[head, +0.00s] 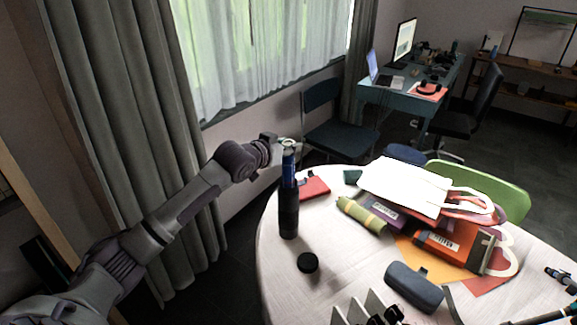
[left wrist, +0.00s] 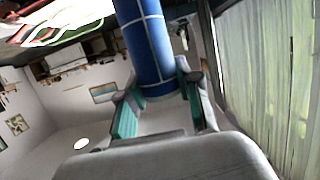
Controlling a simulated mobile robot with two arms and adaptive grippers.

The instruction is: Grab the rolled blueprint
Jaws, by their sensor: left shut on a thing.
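The rolled blueprint (head: 289,168) is a blue roll with white grid lines, upright, its lower part hidden inside a dark cylindrical tube (head: 288,212) standing on the round table (head: 272,265). My left gripper (head: 287,148) reaches in from the left and is shut on the upper end of the roll. In the left wrist view the blueprint (left wrist: 150,45) runs between the two teal-padded fingers (left wrist: 160,95) of my left gripper.
A round black cap (head: 308,263) lies in front of the tube. A red item (head: 313,187), a green roll (head: 362,214), a white bag (head: 404,184) and a dark case (head: 414,287) lie to the right. A white rack (head: 372,306) is at the front edge. Curtains hang left.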

